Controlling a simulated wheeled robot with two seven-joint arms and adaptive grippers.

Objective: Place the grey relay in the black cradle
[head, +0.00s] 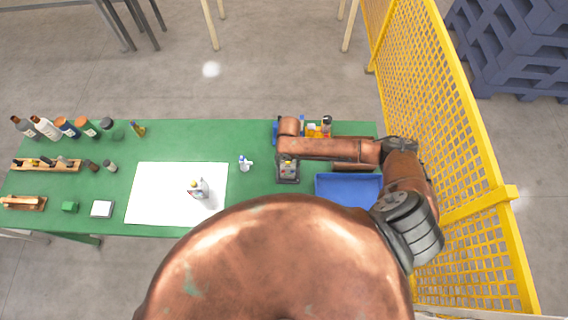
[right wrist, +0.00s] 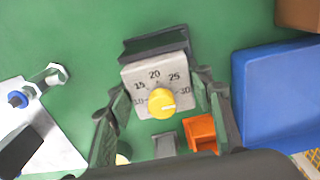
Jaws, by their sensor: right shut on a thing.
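My left gripper is not in view.
The blue bin (head: 349,177) stands close on the right. A small white and blue item (head: 245,163) lies to the left. Several bottles line the back left. A yellow mesh fence (head: 430,80) borders the right side.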

